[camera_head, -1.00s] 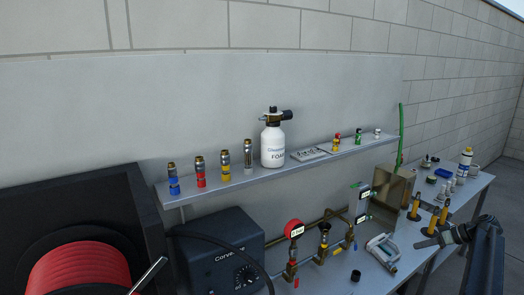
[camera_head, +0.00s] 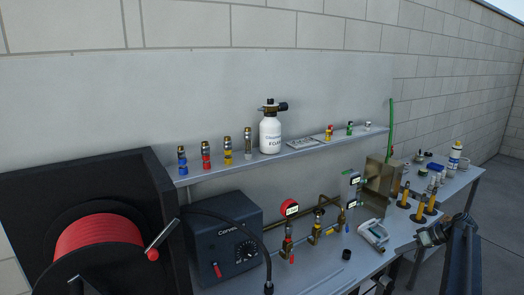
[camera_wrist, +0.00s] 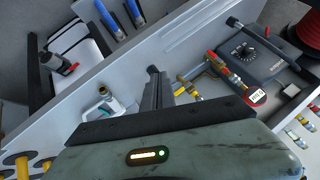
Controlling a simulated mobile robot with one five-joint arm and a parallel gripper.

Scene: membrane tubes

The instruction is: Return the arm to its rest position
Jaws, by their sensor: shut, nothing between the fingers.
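My arm shows at the lower right of the head view, raised beside the bench's front edge. My gripper (camera_head: 430,237) is at its upper end and looks small and dark there. In the wrist view my gripper (camera_wrist: 154,72) has its dark fingers together, with nothing between them. It appears over the bench, beside the white handheld meter (camera_wrist: 103,108) and apart from it. The meter also shows on the bench in the head view (camera_head: 375,233).
The grey bench (camera_head: 322,272) carries a dark control box (camera_head: 222,240), a red gauge (camera_head: 289,208), brass fittings and yellow-topped tools (camera_head: 419,211). A red hose reel (camera_head: 95,234) stands left. A shelf (camera_head: 270,158) holds a white foam bottle (camera_head: 270,135). Open floor lies right (camera_head: 500,225).

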